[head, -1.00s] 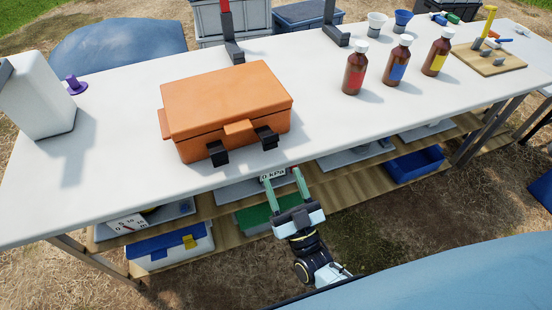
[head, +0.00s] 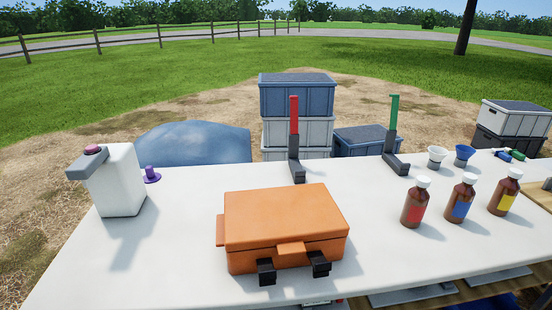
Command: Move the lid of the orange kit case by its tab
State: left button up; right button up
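The orange kit case (head: 285,222) sits on the white table (head: 185,270) near its front edge, and its lid is down. An orange tab (head: 290,250) sticks out at the middle of the lid's front edge. Two black latches, one left (head: 266,272) and one right (head: 319,264), hang on the case's front, either side of the tab. Neither of my grippers shows in the head view now.
A white jug (head: 120,182) and a purple cap (head: 150,175) stand left of the case. A red upright handle (head: 294,130) and a green one (head: 394,125) stand behind. Bottles with red (head: 413,203), blue (head: 460,200) and yellow (head: 504,195) labels stand right. Table between case and bottles is clear.

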aim_at(286, 218)
jog(key=k, duration=1)
